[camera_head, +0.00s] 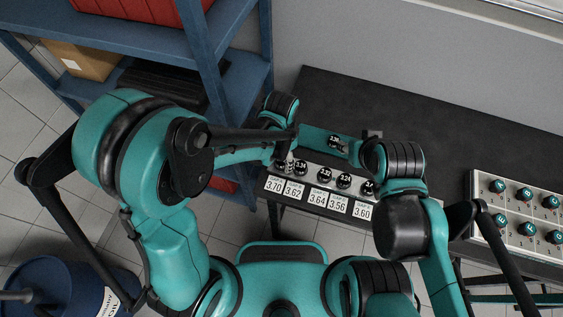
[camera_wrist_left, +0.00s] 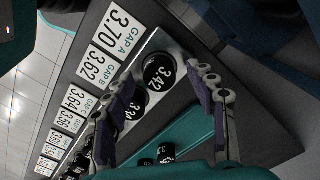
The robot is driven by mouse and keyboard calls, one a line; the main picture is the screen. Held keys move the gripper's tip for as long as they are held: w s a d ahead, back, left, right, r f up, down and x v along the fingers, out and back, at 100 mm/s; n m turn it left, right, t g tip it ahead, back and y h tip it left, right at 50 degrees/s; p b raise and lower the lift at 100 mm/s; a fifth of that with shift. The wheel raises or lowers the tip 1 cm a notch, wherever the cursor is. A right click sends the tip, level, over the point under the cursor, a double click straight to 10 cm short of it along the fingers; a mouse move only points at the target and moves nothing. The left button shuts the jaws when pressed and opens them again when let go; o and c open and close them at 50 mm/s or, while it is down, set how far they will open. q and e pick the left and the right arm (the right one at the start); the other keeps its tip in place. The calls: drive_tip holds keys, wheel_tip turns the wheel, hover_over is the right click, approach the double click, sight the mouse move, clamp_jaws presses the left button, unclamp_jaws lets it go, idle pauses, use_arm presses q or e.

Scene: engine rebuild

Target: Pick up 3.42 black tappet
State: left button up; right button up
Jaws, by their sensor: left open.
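The black 3.42 tappet (camera_wrist_left: 158,72) sits upright at the end of a row on a light grey strip, beside the GAP A card. In the left wrist view it lies between the two fingers of my open left gripper (camera_wrist_left: 166,82), and I see no contact. How far the fingertips are above it I cannot tell. In the head view the tappet (camera_head: 281,167) is partly hidden by my left arm's end, and my left gripper (camera_head: 288,155) is just over that end of the row. My right arm reaches in from the right, but its fingers are hidden.
The 3.34 tappet (camera_head: 301,167) stands close beside it, with several more along the strip. Cards such as 3.70 (camera_head: 273,185) line the front edge. A teal holder (camera_head: 316,135) with tappets lies behind. A knobbed panel (camera_head: 512,241) is at right.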

use_arm(q)
drive_tip(key=shift+f, duration=0.55)
drive_tip(key=c, duration=1.3)
drive_tip(key=shift+r, duration=0.1)
